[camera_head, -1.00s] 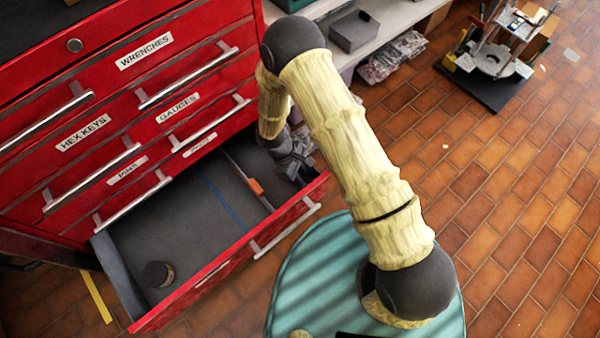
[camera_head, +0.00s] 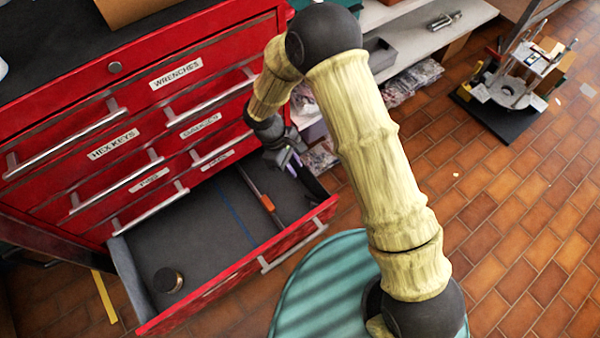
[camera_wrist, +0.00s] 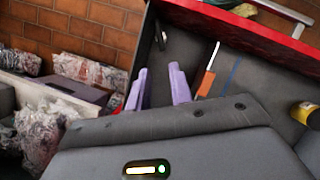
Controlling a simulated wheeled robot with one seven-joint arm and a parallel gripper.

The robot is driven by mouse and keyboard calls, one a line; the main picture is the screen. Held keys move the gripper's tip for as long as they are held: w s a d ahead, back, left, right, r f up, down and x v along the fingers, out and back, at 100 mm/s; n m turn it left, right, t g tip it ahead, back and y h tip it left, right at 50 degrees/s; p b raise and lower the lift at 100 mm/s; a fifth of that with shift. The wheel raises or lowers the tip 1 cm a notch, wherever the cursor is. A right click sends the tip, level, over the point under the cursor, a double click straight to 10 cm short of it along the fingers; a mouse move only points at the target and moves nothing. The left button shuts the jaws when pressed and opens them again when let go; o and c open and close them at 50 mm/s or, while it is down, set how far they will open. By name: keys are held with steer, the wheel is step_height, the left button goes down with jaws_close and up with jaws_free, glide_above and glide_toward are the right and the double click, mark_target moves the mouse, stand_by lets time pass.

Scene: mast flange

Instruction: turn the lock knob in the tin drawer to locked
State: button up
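The red drawer (camera_head: 215,285) stands open with a grey inside. No lock knob can be made out for certain. A small dark part (camera_wrist: 160,38) shows at the drawer's end wall in the wrist view, too small to identify. A round metal disc (camera_head: 115,68) sits on the cabinet's top front. A short cylinder with a dark top (camera_head: 168,280) stands in the drawer's near left; its yellow side shows in the wrist view (camera_wrist: 305,114). My gripper (camera_head: 290,158) is over the drawer's right back part. Its purple fingers (camera_wrist: 159,80) are apart with nothing seen between them.
An orange-handled tool (camera_head: 267,203) lies in the drawer near my gripper, beside a blue line. Shut drawers with bar handles (camera_head: 120,185) are above. A shelf with bagged items (camera_head: 412,82) is to the right.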

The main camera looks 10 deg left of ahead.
steer(key=shift+v, duration=0.85)
steer(key=shift+f, duration=0.15)
jaws_close()
steer(key=s+d+f+n+g+y+b, duration=0.1)
steer(key=d+f+n+y+b, duration=0.1)
steer(key=n, duration=0.7)
steer(key=s+d+f+n+g+y+b, duration=0.2)
steer(key=n+b, duration=0.3)
steer(key=n, duration=0.4)
steer(key=shift+d+f+y, duration=0.65)
steer(key=shift+f+y, duration=0.05)
steer(key=shift+f, duration=0.1)
